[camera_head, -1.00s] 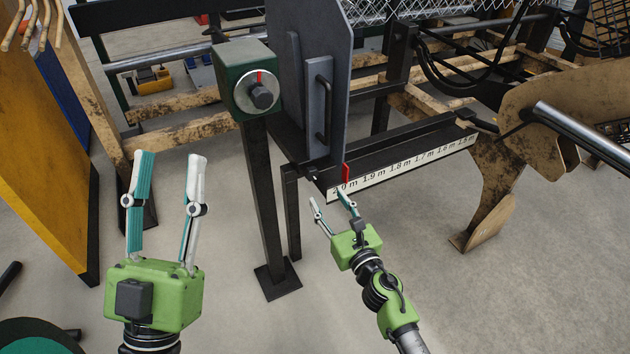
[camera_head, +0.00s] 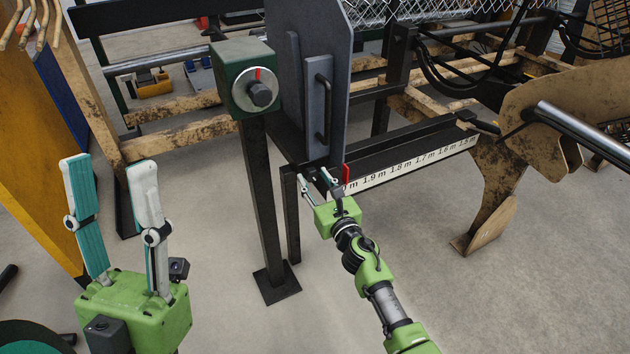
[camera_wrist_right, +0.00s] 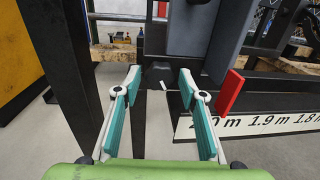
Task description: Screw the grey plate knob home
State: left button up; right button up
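The grey plate (camera_head: 340,60) stands upright, with a bar handle (camera_head: 322,105) on its front. In the right wrist view a dark knob (camera_wrist_right: 157,76) with a small white mark shows below the plate. It appears between the fingertips of my right gripper (camera_wrist_right: 160,82), with gaps at both sides. In the head view my right gripper (camera_head: 315,180) is open at the plate's lower edge and hides most of that spot. How deep the knob sits cannot be told. My left gripper (camera_head: 108,165) is open and empty at the lower left, well away from the plate.
A green box with a dial (camera_head: 258,92) stands on a black post (camera_head: 262,200) left of the plate. A red pointer (camera_head: 346,175) and a white length scale (camera_head: 410,163) lie just right of my right gripper. A yellow panel (camera_head: 30,130) stands at left.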

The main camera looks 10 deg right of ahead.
jog(key=c, duration=0.7)
jog(key=shift+o, duration=0.2)
